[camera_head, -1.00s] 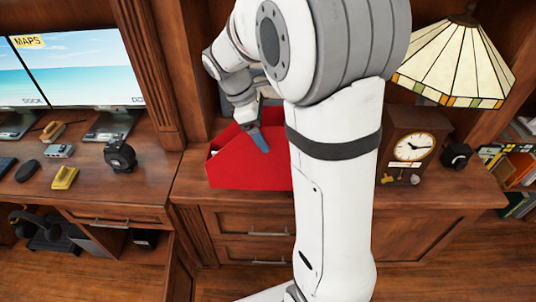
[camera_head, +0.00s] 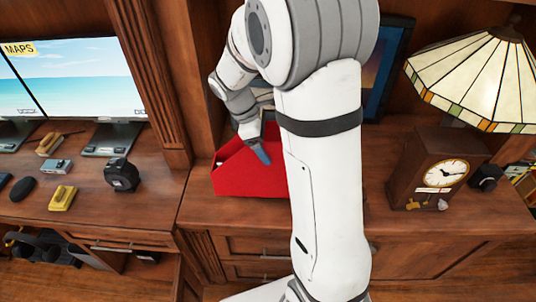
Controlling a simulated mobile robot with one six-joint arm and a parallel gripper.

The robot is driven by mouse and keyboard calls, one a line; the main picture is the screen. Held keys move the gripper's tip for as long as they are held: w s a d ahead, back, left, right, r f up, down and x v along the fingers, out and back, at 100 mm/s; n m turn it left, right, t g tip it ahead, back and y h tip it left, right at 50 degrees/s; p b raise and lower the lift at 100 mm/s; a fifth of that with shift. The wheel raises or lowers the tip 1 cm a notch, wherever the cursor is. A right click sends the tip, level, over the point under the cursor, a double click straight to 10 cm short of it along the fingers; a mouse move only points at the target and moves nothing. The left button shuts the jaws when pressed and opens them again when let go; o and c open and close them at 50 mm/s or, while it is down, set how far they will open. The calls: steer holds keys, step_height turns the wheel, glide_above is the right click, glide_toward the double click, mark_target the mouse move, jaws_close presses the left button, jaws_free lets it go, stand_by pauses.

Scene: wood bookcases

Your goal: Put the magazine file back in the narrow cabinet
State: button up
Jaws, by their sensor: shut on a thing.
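The red magazine file (camera_head: 243,176) stands on the wooden cabinet top, left of the middle of the view. My gripper (camera_head: 262,152) is at the upper edge of the file and is shut on it. One finger shows against the red side. My arm hides the right part of the file and the other finger. Whether the file touches the cabinet top cannot be told. Which piece of furniture is the narrow cabinet is not clear from this view.
A wooden clock (camera_head: 428,170), a small black object (camera_head: 487,177) and a stained-glass lamp (camera_head: 480,80) stand to the right. A framed picture (camera_head: 388,75) is behind my arm. A wooden post (camera_head: 158,85) and a desk with monitors (camera_head: 90,75) are at the left.

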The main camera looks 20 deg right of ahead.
steer(key=shift+s+f, duration=0.1)
steer(key=shift+f, duration=1.75)
steer(key=o, duration=1.1)
steer(key=shift+f, duration=0.15)
steer(key=shift+c, duration=0.2)
steer(key=o, duration=0.5)
steer(key=shift+c, duration=0.2)
